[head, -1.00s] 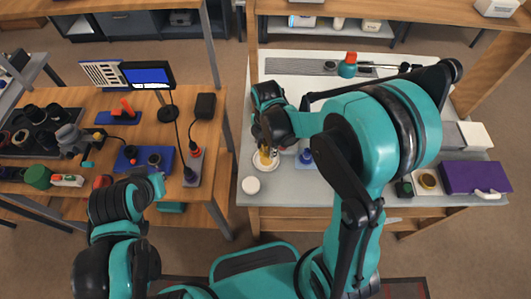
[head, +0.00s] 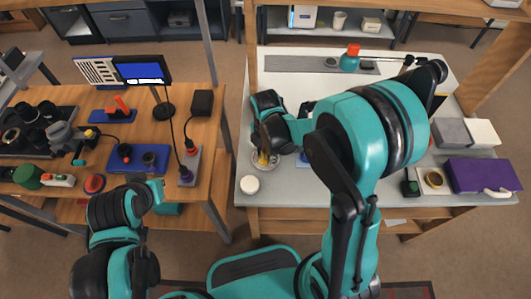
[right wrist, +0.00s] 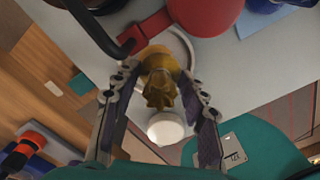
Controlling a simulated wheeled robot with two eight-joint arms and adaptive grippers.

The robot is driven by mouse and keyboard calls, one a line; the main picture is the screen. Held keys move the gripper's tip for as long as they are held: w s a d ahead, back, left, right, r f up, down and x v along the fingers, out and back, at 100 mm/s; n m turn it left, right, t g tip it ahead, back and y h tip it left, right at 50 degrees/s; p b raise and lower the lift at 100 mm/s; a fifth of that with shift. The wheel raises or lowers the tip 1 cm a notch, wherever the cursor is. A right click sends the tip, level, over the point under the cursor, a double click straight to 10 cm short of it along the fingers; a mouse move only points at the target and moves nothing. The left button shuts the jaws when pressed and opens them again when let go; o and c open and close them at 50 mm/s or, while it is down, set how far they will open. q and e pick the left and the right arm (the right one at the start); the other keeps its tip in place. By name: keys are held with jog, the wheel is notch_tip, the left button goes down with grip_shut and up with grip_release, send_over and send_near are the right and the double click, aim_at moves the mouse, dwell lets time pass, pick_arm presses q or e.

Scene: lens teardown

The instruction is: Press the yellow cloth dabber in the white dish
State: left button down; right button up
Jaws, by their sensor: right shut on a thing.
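The yellow cloth dabber (head: 263,158) is between the fingers of my right gripper (head: 262,151), over the white dish (head: 256,166) near the left end of the grey bench. In the right wrist view, the ruffled dabber (right wrist: 160,78) sits between both fingers of my right gripper (right wrist: 160,97), which is shut on it. The dish's pale round rim (right wrist: 186,42) shows behind it; whether the cloth touches the dish I cannot tell. My left gripper (head: 155,189) is by the wooden table's front edge, with its jaws not clear.
A round white jar (head: 250,185) stands just in front of the dish. A blue item (head: 302,160) lies right of it, partly hidden by my arm. A purple box (head: 482,174) sits at the bench's right end. The bench's front middle is clear.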

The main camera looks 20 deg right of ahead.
jog(key=shift+f+b, duration=0.55)
dwell(1.9)
jog(key=shift+r, duration=0.15)
jog(key=shift+r+p, duration=2.7)
jog(key=shift+r, duration=0.7)
